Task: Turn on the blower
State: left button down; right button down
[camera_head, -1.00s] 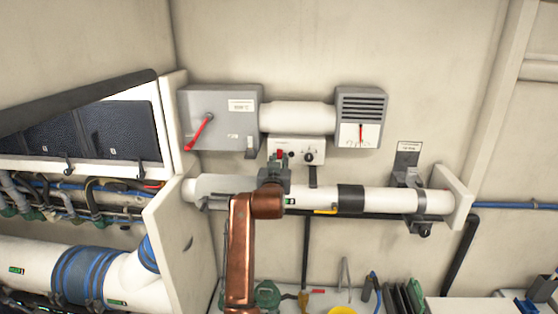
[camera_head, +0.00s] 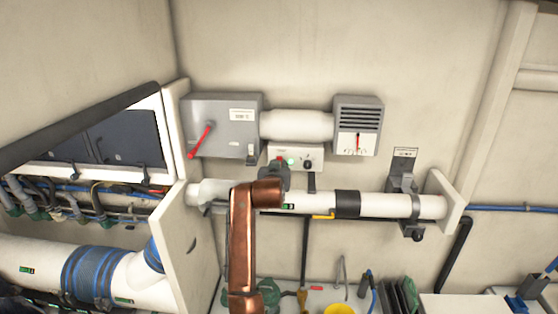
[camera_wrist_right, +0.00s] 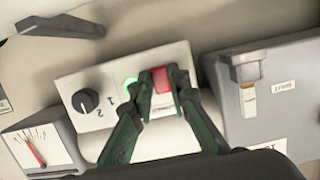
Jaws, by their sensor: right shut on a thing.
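The blower's white control panel (camera_head: 312,151) is on the wall below a white duct. In the right wrist view the panel (camera_wrist_right: 105,113) shows upside down, with a red switch (camera_wrist_right: 161,79), a glowing green light (camera_wrist_right: 131,80) and a black knob (camera_wrist_right: 86,101) marked 1 and 2. My right gripper (camera_wrist_right: 163,88) is shut on the red switch, one finger on each side of it. In the head view my right gripper (camera_head: 275,177) covers the panel's lower left part. My left gripper is not in view.
A grey box with a red lever (camera_head: 202,140) is left of the panel. A louvred grey box with a red-needle gauge (camera_head: 357,143) is to the right. A white pipe (camera_head: 385,204) runs just below the panel. A bench with tools lies lower down.

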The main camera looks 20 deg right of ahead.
jog(key=shift+r, duration=0.25)
jog(key=c, duration=2.2)
grip_release()
jog(key=o, duration=0.4)
jog(key=shift+f, duration=0.15)
jog(key=shift+c, duration=0.2)
jog(key=v, duration=1.2)
